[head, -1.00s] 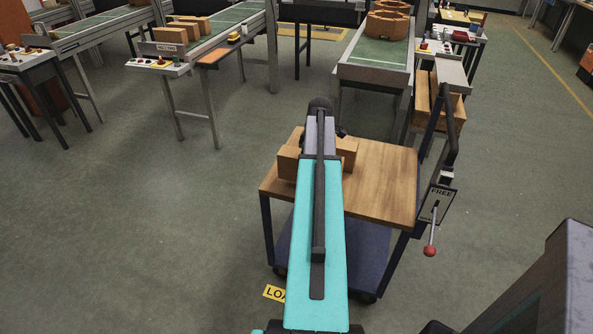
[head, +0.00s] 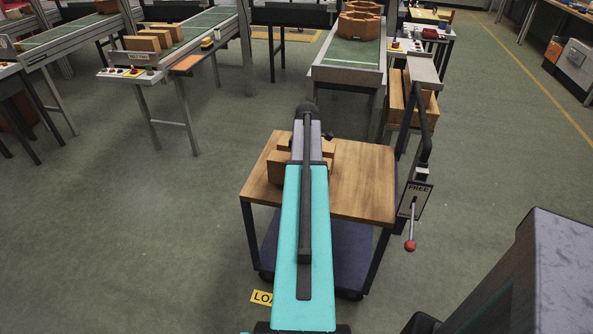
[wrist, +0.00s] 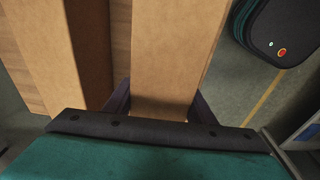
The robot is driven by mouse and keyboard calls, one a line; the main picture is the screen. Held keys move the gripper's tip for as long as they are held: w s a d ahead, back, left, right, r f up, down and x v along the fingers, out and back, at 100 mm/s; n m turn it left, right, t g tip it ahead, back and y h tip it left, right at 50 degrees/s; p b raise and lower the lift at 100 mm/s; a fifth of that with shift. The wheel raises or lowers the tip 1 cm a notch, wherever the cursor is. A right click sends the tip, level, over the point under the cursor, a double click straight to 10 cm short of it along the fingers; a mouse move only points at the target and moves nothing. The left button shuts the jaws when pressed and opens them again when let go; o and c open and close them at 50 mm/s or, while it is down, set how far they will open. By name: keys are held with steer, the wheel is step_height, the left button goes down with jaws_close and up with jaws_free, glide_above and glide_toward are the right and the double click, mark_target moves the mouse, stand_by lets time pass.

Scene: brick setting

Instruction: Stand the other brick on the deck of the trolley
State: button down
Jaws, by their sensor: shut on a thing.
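The trolley's wooden deck (head: 365,185) is in the middle of the head view. One brick (head: 277,168) shows left of my arm and part of another (head: 327,148) right of it; the arm hides the rest, so I cannot tell there which is held. My gripper (wrist: 162,105) shows in the wrist view, shut on a tan brick (wrist: 178,45) between its two dark fingers. A second brick (wrist: 85,50) lies to the left, apart from the held one, with a strip of deck (wrist: 121,30) between them. I cannot tell whether the held brick touches the deck.
The trolley's handle (head: 425,135) and a red-knobbed lever (head: 412,225) marked FREE rise at its right. A conveyor (head: 345,70) with an orange brick stack stands behind. Another conveyor (head: 200,30) at upper left carries several bricks. Floor (head: 150,235) left of the trolley is clear.

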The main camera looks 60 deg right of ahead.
steer(key=shift+f, duration=1.1)
steer(key=shift+f, duration=0.1)
steer(key=c, duration=0.8)
jaws_free()
steer(key=shift+s+d+r+b, duration=0.1)
steer(key=shift+s+r+b, duration=0.15)
steer(key=shift+r, duration=1.75)
steer(key=shift+s+d+r+b, duration=0.1)
steer(key=shift+s+r+b, duration=0.15)
steer(key=shift+r, duration=1.75)
steer(key=shift+s+r+b, duration=0.2)
steer(key=shift+r+b, duration=0.05)
steer(key=shift+r, duration=1.75)
steer(key=shift+w+r, duration=0.1)
